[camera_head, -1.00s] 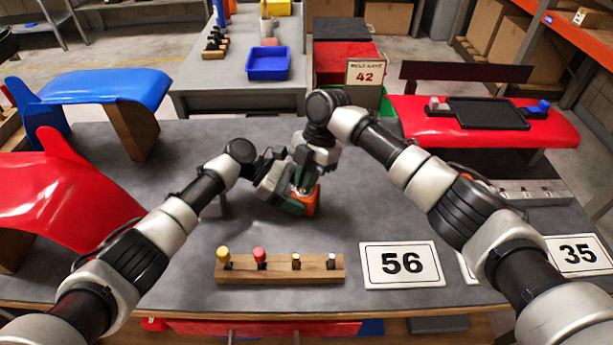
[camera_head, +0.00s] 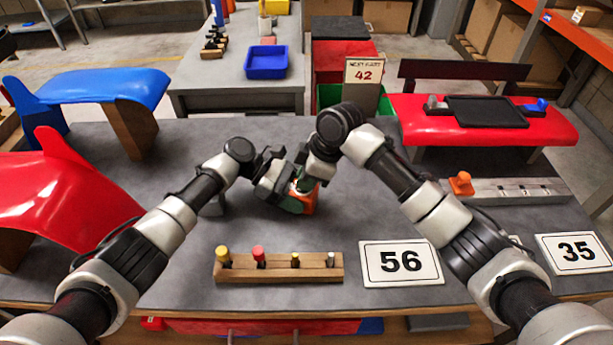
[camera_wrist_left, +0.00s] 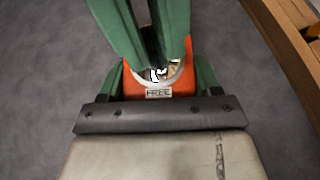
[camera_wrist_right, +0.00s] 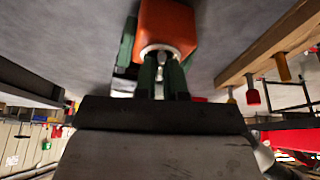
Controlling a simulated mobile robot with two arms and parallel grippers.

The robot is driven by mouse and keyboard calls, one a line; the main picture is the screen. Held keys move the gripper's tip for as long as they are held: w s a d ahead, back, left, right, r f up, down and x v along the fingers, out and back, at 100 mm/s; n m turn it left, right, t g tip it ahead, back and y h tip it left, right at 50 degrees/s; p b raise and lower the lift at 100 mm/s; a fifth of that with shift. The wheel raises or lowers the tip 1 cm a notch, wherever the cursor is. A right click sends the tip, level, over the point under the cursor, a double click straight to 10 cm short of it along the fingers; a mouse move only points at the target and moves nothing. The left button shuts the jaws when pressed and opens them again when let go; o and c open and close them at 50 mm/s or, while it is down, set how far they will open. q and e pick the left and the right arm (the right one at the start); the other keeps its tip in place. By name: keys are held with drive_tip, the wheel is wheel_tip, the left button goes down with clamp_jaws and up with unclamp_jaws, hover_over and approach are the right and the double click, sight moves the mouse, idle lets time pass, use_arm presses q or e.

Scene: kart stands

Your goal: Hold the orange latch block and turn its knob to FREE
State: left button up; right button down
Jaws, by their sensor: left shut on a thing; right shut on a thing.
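The orange latch block (camera_head: 310,204) is held above the middle of the grey table. My left gripper (camera_head: 291,203) is shut on it, with a green finger on each side in the left wrist view (camera_wrist_left: 158,84). A FREE label (camera_wrist_left: 158,93) shows on the block's face beside a pale round dial. My right gripper (camera_head: 302,185) is shut on the small knob (camera_wrist_right: 162,58), which stands out from the dial between its green fingers. The right fingers cover most of the dial, so I cannot tell where the knob points.
A wooden strip (camera_head: 280,268) with several pegs lies in front, beside a 56 card (camera_head: 401,264). A grey rail (camera_head: 520,190) with an orange piece (camera_head: 461,183) lies at right, near a 35 card (camera_head: 574,253). Red bodywork (camera_head: 65,190) stands left.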

drive_tip(key=shift+s+m+t, duration=0.1)
drive_tip(key=shift+m+t, duration=0.4)
drive_tip(key=shift+m, duration=0.9)
drive_tip(key=c, duration=1.5)
unclamp_jaws()
drive_tip(key=shift+r, duration=0.1)
drive_tip(key=v, duration=1.1)
drive_tip(key=shift+s+r, duration=0.15)
drive_tip(key=shift+r, duration=0.25)
